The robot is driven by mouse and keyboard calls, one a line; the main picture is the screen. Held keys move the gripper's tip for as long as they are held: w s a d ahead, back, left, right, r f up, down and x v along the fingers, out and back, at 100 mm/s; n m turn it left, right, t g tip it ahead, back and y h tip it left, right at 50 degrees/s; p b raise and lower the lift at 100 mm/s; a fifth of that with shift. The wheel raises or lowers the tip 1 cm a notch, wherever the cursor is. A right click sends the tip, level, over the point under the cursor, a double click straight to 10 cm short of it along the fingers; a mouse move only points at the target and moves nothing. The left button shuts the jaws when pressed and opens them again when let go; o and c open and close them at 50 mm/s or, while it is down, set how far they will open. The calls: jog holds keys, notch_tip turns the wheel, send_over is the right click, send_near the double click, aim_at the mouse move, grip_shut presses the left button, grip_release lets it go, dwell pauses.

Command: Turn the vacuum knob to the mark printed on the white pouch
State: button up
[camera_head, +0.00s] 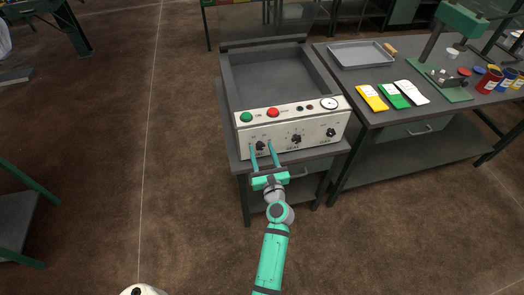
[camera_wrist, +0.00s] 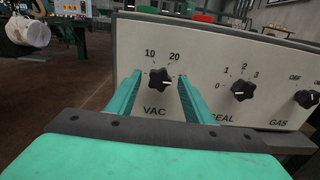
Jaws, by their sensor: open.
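The vacuum knob (camera_wrist: 158,83) is a black lobed knob above the label VAC, with the numbers 10 and 20 over it. In the head view the knob (camera_head: 260,146) is at the left of the machine's front panel. My gripper (camera_head: 263,152) is open, its two green fingers reaching toward the panel on either side of the knob. In the wrist view my gripper (camera_wrist: 160,88) frames the knob, and I cannot tell whether a finger touches it. The white pouch (camera_head: 411,92) lies on the right table; its printed mark is too small to read.
The SEAL knob (camera_wrist: 243,89) and GAS knob (camera_wrist: 307,98) are right of the vacuum knob. A green button (camera_head: 246,117) and red button (camera_head: 273,112) sit above. Yellow (camera_head: 371,97) and green (camera_head: 394,95) pouches lie beside the white one, near a grey tray (camera_head: 360,55).

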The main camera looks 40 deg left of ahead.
jog(key=v, duration=1)
jog(key=shift+s+d, duration=0.2)
jog(key=s+d+f+n+t+h, duration=0.1)
jog(key=s+d+f+n+h, duration=0.35)
jog(key=s+d, duration=0.45)
jog(key=s+d+f+n+t+h, duration=0.1)
jog(key=s+d+f+n+h, duration=0.4)
jog(key=d, duration=0.5)
jog(key=s+d+r+n+t+h, duration=0.1)
jog(key=s+d+r+n+h, duration=0.1)
jog(key=s+d+r+n, duration=0.2)
jog(key=s+d+r+n+h, duration=0.2)
jog(key=s+d+r+n, duration=0.3)
jog(key=s+r+n, duration=0.3)
jog(key=s+n, duration=0.4)
jog(key=shift+s+r+n+t, duration=0.2)
jog(key=shift+r+n+t, duration=0.15)
jog(key=shift+t, duration=0.05)
